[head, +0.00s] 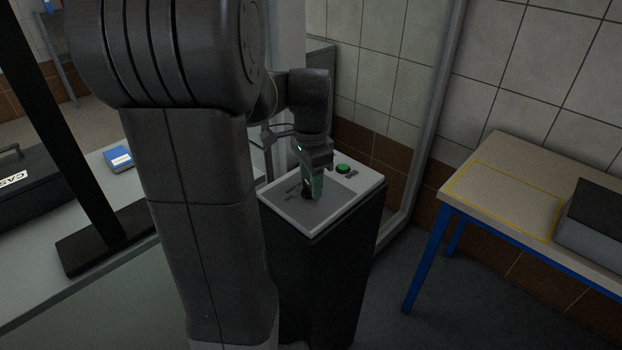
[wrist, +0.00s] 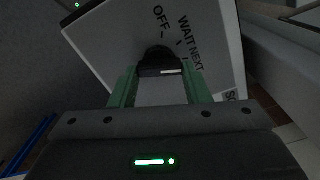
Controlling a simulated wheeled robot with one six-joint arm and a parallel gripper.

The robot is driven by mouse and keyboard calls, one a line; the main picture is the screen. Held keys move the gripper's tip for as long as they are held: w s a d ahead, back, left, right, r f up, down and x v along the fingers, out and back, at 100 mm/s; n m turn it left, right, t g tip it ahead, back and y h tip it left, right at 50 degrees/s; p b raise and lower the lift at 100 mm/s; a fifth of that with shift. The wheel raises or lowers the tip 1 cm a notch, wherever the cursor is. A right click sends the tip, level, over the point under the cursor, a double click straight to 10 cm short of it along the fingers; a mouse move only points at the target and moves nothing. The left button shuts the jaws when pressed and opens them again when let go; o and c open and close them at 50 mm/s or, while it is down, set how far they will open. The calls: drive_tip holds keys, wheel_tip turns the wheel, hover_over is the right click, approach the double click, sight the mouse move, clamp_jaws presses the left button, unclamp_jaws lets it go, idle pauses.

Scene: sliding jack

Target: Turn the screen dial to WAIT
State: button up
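The screen dial (wrist: 157,60) is a dark knob on a light panel (wrist: 105,38), with OFF, WAIT and NEXT printed beyond it in the wrist view. A short white mark shows on the knob's near right side; I cannot tell which word it is set to. My gripper (wrist: 159,76) has its two green fingers spread on either side of the knob, with narrow gaps showing. In the head view my gripper (head: 312,186) points down at the panel on top of a dark pedestal (head: 318,270), and partly hides the dial.
A green button (head: 343,168) sits at the panel's back right. A metal post and tiled wall stand behind. A blue-legged table (head: 500,165) with a grey box (head: 597,220) is to the right. A bench with a blue box (head: 118,158) is to the left.

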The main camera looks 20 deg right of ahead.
drive_tip(key=c, duration=0.3)
drive_tip(key=n+p, duration=0.1)
drive_tip(key=n, duration=0.2)
drive_tip(key=shift+n, duration=0.4)
drive_tip(key=shift+w+n+p, duration=0.15)
drive_tip(key=shift+n+p, duration=0.35)
drive_tip(key=shift+n, duration=1.4)
drive_tip(key=o, duration=1)
drive_tip(key=shift+r, duration=0.1)
